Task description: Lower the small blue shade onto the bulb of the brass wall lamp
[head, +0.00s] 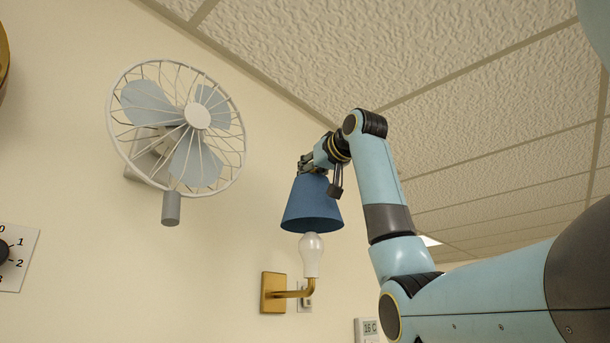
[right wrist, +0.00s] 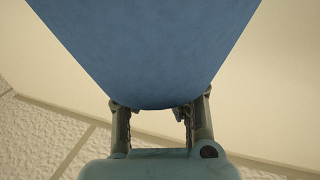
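The small blue shade (head: 312,207) hangs upright, wide end down, from my right gripper (head: 319,166). In the right wrist view the shade (right wrist: 160,50) fills the upper middle, and the right gripper's fingers (right wrist: 160,112) meet its narrow end, one on each side. The brass wall lamp (head: 273,292) is fixed to the wall below. Its white bulb (head: 311,257) points up, directly under the shade in the head view. The bulb's tip is at the shade's lower rim; I cannot tell whether it is just below or slightly inside. My left gripper is not in view.
A wall fan (head: 196,116) with a wire cage and a grey pull (head: 171,208) is left of the shade. A dial plate (head: 16,258) is at far left. The wall between fan and lamp is bare.

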